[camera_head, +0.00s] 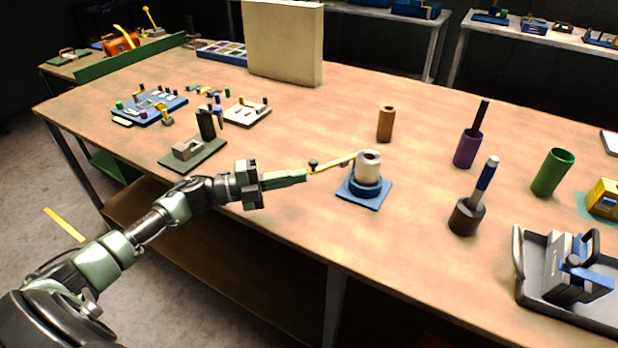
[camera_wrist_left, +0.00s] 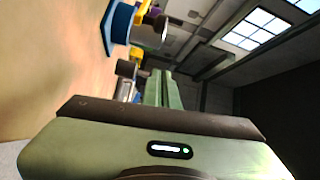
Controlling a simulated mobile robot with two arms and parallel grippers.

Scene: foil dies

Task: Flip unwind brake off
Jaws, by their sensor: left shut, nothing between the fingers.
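The unwind brake appears to be the small unit with a blue square base (camera_head: 364,191), a pale roll (camera_head: 368,167) on a blue collar and a yellow lever (camera_head: 336,163). The lever reaches out to the left and ends in a dark knob (camera_head: 313,163). My left gripper (camera_head: 304,176) is shut and empty, its fingertips just below and beside the knob; I cannot tell whether they touch. In the left wrist view the blue base (camera_wrist_left: 119,22) and yellow lever (camera_wrist_left: 137,52) lie beyond my shut fingers (camera_wrist_left: 163,90). My right gripper is not in view.
A brown cylinder (camera_head: 386,124) stands behind the unit. A dark pot with a blue-handled tool (camera_head: 467,217), a purple cup (camera_head: 467,150) and a green cup (camera_head: 553,172) stand to the right. A grey tray (camera_head: 519,266) is at the front right. The table around the blue base is clear.

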